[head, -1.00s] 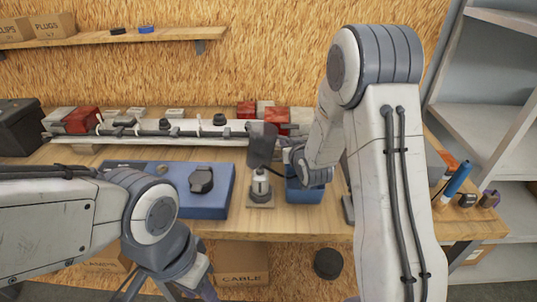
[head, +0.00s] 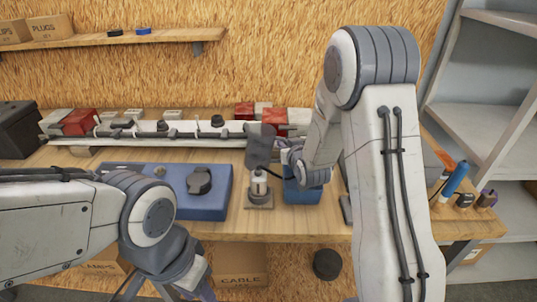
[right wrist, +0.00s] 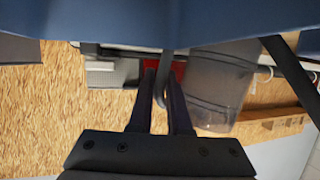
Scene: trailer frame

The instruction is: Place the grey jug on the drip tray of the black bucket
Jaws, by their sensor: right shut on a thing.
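The grey jug (head: 260,146) is in the air in the head view, above and behind a small silver bottle-like thing (head: 260,186) on a square plate. My right gripper (head: 279,158) is beside the jug. In the right wrist view, the fingers (right wrist: 165,92) are shut on the jug's handle, and the see-through grey body (right wrist: 217,88) hangs to their right. A round black thing (head: 327,264), perhaps the black bucket, is low down below the table's front edge. I cannot make out its drip tray.
A blue bin (head: 302,190) stands on the table right beneath my right wrist. A blue case (head: 212,200) lies left of the silver thing. A long white rail (head: 170,140) with red and grey blocks runs along the back. A black box (head: 15,130) stands at far left.

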